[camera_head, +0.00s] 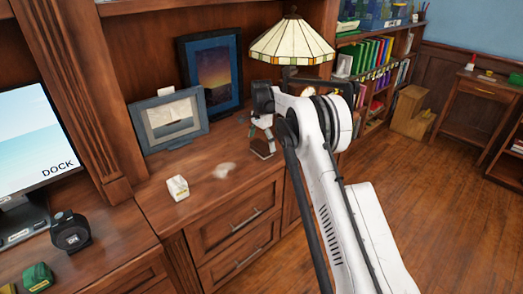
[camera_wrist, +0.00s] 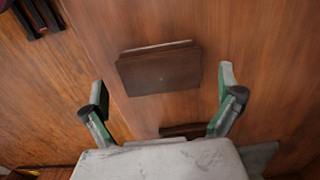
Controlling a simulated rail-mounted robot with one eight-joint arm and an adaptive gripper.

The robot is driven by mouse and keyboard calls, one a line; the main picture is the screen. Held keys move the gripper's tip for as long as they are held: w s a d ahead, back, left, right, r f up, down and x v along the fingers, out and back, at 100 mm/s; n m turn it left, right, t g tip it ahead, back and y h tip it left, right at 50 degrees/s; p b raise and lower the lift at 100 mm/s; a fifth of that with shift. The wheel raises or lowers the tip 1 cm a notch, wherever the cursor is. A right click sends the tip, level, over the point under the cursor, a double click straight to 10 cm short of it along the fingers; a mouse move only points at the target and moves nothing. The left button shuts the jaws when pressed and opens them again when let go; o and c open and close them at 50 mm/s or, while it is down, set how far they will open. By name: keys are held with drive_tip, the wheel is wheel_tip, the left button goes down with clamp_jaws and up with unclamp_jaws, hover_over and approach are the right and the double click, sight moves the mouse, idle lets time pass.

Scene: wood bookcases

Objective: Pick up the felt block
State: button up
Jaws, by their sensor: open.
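A dark brown block (camera_wrist: 160,74) with a thin pale strip along its far edge lies on the wood surface in the wrist view; it looks like the felt block. My gripper (camera_wrist: 163,84) is open, its two green-and-grey fingers spread left and right of the block with clear gaps on both sides. The fingers do not touch it. In the head view my gripper (camera_head: 262,143) points down over the desk top, in front of the lamp. I cannot make out the block clearly there, as the gripper and arm cover that area.
A small white box (camera_head: 177,188) and a blurry pale item (camera_head: 224,171) lie on the desk left of my gripper. Two framed pictures (camera_head: 172,120) (camera_head: 211,70) and a stained-glass lamp (camera_head: 292,42) stand behind. Another dark brown piece (camera_wrist: 185,130) shows partly behind my gripper's palm.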

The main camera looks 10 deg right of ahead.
drive_tip(key=shift+f, duration=0.95)
drive_tip(key=c, duration=1.3)
drive_tip(key=shift+r, duration=0.2)
wheel_tip(320, 180, up, 4)
drive_tip(key=shift+r, duration=0.1)
drive_tip(key=s+a+r, duration=0.1)
drive_tip(key=a+r, duration=0.1)
drive_tip(key=a, duration=0.1)
drive_tip(key=s+a+r, duration=0.1)
drive_tip(key=a+r, duration=0.1)
drive_tip(key=a, duration=0.2)
drive_tip(key=s+a+r, duration=0.1)
drive_tip(key=a+r, duration=0.1)
drive_tip(key=a, duration=0.2)
drive_tip(key=shift+a+r+p, duration=0.15)
drive_tip(key=shift+r+p, duration=0.1)
drive_tip(key=shift+p, duration=0.15)
